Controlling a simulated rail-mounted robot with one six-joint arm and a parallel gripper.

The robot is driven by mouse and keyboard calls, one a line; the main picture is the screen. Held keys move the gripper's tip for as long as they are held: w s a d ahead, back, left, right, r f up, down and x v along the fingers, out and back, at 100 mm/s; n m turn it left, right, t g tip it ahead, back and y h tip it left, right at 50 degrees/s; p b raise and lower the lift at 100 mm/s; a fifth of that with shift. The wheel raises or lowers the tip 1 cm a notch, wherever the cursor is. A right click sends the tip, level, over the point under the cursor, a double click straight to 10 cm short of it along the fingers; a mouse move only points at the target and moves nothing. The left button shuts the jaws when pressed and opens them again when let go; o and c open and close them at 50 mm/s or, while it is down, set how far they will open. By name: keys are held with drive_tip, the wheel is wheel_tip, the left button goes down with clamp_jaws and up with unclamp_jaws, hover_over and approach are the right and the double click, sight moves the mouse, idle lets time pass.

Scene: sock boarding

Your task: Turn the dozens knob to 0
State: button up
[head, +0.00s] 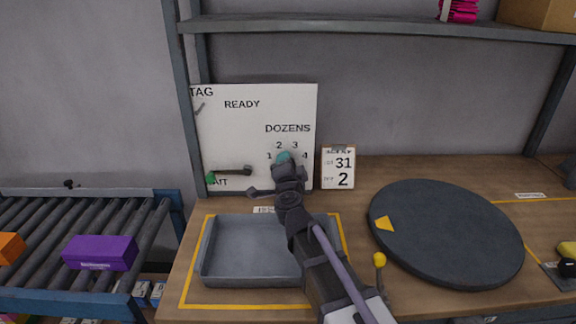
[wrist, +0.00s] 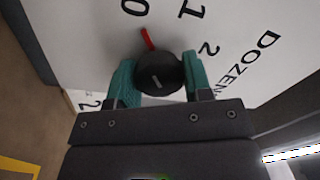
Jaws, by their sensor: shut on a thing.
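The dozens knob (wrist: 160,74) is a dark round knob on the white panel (head: 235,135). Its red pointer (wrist: 148,38) points almost at the printed 0 (wrist: 133,7), with 1 and 2 further to the right. My gripper (wrist: 158,85) has its teal fingers on both sides of the knob, shut on it. In the head view my gripper (head: 285,158) reaches the panel under the DOZENS label (head: 288,128) and hides the knob and part of the scale.
A grey tray (head: 252,282) sits below my arm inside yellow lines. A dark turntable (head: 447,235) with a yellow mark is at right. A card (head: 338,167) reading 31 and 2 stands beside the panel. A lever (head: 230,172) is left of the knob. A roller conveyor with a purple box (head: 100,252) is at left.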

drive_tip(key=o, duration=0.9)
drive_tip(key=shift+s, duration=0.1)
drive_tip(key=s, duration=1)
drive_tip(key=shift+s+d+f, duration=0.35)
drive_tip(key=shift+d, duration=0.05)
